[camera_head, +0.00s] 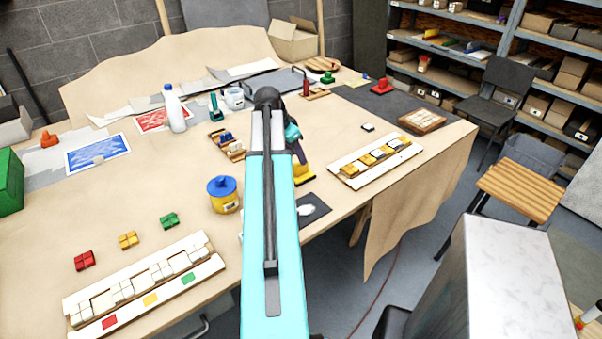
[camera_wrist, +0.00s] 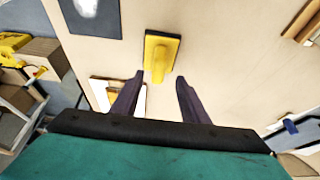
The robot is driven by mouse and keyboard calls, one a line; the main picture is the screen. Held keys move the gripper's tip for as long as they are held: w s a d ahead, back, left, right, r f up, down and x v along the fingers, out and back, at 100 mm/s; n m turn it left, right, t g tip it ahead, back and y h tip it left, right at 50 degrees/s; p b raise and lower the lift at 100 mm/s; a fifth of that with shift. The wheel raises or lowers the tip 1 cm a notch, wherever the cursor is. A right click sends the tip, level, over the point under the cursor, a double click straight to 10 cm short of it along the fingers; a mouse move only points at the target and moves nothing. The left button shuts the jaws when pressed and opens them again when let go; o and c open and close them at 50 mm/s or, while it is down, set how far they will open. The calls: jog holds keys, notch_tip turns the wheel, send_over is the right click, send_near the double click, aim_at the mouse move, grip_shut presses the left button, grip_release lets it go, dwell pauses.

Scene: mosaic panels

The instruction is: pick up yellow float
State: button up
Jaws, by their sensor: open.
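The yellow float (camera_wrist: 161,50) lies on the table in the wrist view, a yellow block with a raised yellow handle and a dark edge. In the head view the yellow float (camera_head: 303,174) shows just right of my arm, partly hidden by it. My gripper (camera_wrist: 158,78) is open and empty, its two dark fingers apart and pointing toward the float. The float sits just beyond the fingertips, roughly between their lines.
A dark mat (camera_head: 315,208) with a white patch lies near the float. A white panel with yellow tiles (camera_head: 376,157) lies to the right.

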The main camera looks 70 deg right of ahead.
aim_at(301, 170)
jog(key=shift+f, duration=0.1)
jog(key=shift+p+x, duration=0.9)
jog(key=shift+x, duration=0.45)
jog(key=shift+p+x, duration=0.3)
jog(key=shift+x, duration=0.9)
jog(key=shift+s, duration=0.15)
grip_shut()
